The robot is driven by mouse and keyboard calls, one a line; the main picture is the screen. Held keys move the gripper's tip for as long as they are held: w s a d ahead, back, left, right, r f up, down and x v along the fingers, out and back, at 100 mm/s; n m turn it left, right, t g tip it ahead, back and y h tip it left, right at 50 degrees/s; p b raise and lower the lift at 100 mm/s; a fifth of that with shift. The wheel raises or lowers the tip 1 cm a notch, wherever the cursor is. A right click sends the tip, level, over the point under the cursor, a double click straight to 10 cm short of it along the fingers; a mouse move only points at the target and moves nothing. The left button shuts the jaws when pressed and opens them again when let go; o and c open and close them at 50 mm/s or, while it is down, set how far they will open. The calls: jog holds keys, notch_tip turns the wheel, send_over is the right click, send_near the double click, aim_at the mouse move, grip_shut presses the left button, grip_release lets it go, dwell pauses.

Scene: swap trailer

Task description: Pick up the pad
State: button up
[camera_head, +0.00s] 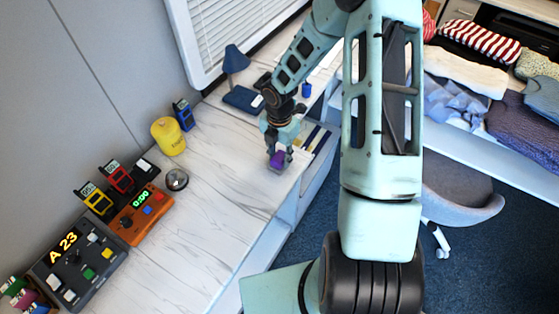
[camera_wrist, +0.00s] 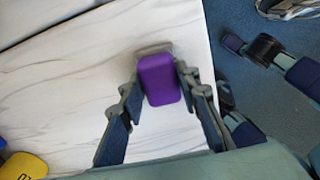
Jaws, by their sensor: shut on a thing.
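The pad is a small purple block with rounded corners. In the wrist view the pad (camera_wrist: 159,80) sits between the two fingers of my gripper (camera_wrist: 160,92), near the fingertips. A greyish edge shows just beyond the pad. In the head view the purple pad (camera_head: 277,159) shows at the end of my gripper (camera_head: 279,152), over the white marbled counter near its front edge. My gripper is shut on the pad. I cannot tell whether the pad touches the counter.
The marbled counter (camera_head: 215,185) is clear left of my gripper. A yellow canister (camera_head: 168,137), a round silver item (camera_head: 177,180) and an orange timer box (camera_head: 140,212) stand along the wall. A blue lamp (camera_head: 237,62) is behind. A grey chair (camera_head: 460,202) stands below at right.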

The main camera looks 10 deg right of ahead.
aim_at(280, 156)
jog(key=shift+c, duration=1.1)
jog(key=shift+r, duration=0.15)
jog(key=shift+r, duration=0.25)
notch_tip(280, 156, up, 2)
jog(key=shift+w+r, duration=0.1)
jog(key=shift+r, duration=0.05)
jog(key=s+d+r+p, duration=0.2)
jog(key=s+d+r, duration=0.2)
jog(key=s+r, duration=0.6)
jog(key=s, duration=0.3)
jog(key=shift+s, duration=0.3)
